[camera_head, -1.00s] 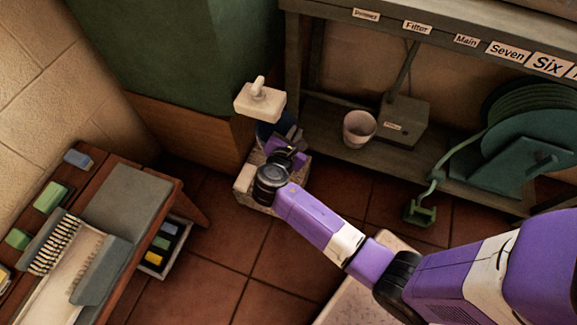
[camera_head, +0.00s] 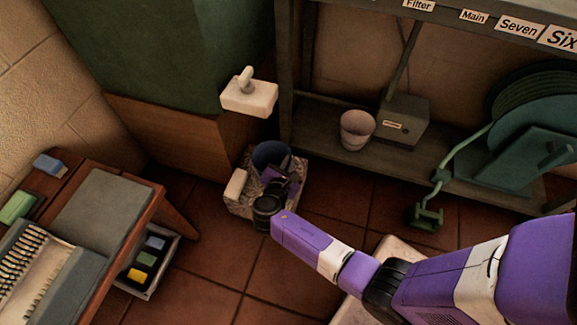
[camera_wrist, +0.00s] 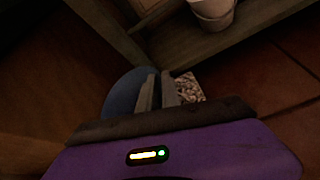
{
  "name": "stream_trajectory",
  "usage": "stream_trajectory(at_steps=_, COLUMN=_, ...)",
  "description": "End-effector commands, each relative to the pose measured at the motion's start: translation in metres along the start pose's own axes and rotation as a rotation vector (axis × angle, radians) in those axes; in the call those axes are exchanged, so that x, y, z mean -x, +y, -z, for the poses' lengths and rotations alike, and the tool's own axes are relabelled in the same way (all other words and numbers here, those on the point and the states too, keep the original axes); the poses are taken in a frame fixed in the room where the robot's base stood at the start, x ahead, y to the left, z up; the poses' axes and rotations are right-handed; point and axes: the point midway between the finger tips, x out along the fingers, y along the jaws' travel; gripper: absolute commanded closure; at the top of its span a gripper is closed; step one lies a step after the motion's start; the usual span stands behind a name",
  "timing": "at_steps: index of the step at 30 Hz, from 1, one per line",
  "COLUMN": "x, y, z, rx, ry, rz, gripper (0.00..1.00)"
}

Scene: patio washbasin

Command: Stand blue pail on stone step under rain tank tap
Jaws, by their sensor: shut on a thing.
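The blue pail (camera_head: 270,156) is at the stone step (camera_head: 240,208), below the white tap block (camera_head: 249,97) of the green rain tank (camera_head: 160,50). My gripper (camera_head: 283,178) is shut on the pail's near side and hides part of it. In the wrist view the blue pail (camera_wrist: 122,92) shows beside my gripper's fingers (camera_wrist: 158,90), with a pebbly patch of the step (camera_wrist: 188,86) to their right. The pail looks roughly upright. I cannot tell whether its base touches the step.
A pale pot (camera_head: 357,130) and a grey box (camera_head: 403,122) stand on the low shelf at right, near a green hose reel (camera_head: 530,120). A wooden bench (camera_head: 95,225) and a tray of coloured blocks (camera_head: 152,262) are at left. Tiled floor between is clear.

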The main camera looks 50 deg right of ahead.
Motion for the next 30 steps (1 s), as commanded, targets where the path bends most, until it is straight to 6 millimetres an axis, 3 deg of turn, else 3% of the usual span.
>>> stream_trajectory(at_steps=7, x=-0.002, y=-0.001, z=0.004, rx=0.0, ry=0.0, rz=-0.001, gripper=1.0)
stream_trajectory(at_steps=11, x=-0.002, y=-0.001, z=0.004, rx=0.0, ry=0.0, rz=0.0, gripper=0.71)
stream_trajectory(at_steps=23, x=0.003, y=0.0, z=0.003, rx=0.001, ry=0.001, rz=-0.001, gripper=0.7)
stream_trajectory(at_steps=30, x=0.043, y=0.001, z=-0.001, rx=0.003, ry=0.001, rz=-0.003, gripper=0.7)
